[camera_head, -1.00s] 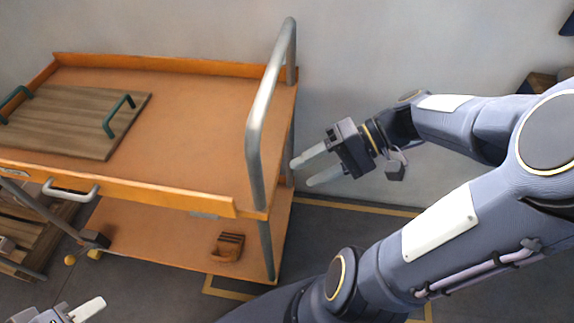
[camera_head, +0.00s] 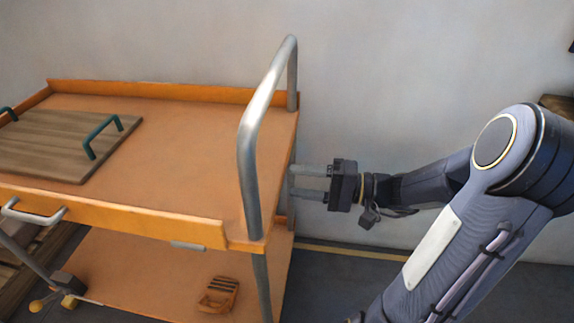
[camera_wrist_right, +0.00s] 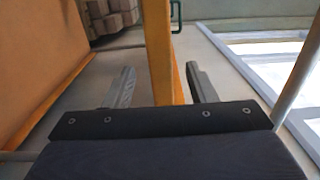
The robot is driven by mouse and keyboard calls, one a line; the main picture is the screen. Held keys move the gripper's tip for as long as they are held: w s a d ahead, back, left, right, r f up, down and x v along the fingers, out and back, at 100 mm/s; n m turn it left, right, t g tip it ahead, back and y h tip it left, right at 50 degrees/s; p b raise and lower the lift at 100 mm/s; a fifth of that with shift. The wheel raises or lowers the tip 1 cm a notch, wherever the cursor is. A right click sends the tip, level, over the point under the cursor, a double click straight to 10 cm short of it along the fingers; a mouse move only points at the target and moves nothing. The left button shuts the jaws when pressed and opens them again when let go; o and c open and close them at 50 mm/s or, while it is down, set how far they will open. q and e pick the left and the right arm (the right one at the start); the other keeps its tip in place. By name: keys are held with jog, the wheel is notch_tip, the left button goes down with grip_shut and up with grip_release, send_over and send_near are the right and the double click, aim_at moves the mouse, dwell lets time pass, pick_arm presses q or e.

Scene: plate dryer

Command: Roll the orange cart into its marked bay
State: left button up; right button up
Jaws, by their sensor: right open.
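The orange cart (camera_head: 190,120) stands against the wall at left, with a silver push handle (camera_head: 248,150) rising at its right end. My right gripper (camera_head: 292,183) is open at that end, below the handle's top, with its fingertips close to the cart's rear post. In the right wrist view an orange-edged strip of the cart (camera_wrist_right: 160,50) runs between the two spread fingers (camera_wrist_right: 161,86); I cannot tell whether they touch it. A yellow floor line (camera_head: 350,251) shows right of the cart; the rest of any bay marking is hidden or out of frame. My left gripper is out of view.
A wooden board (camera_head: 70,145) with green handles lies on the top shelf. A small brown slotted block (camera_head: 218,295) sits on the lower shelf (camera_head: 150,275). A wooden pallet-like thing (camera_head: 25,270) is at lower left. The wall (camera_head: 400,80) closes off the back.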

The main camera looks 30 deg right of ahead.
aim_at(283, 180)
jog(key=b+x, duration=0.1)
jog(key=x, duration=0.4)
jog(key=shift+w+a, duration=0.2)
jog(key=shift+a, duration=0.05)
grip_shut()
dwell(1.2)
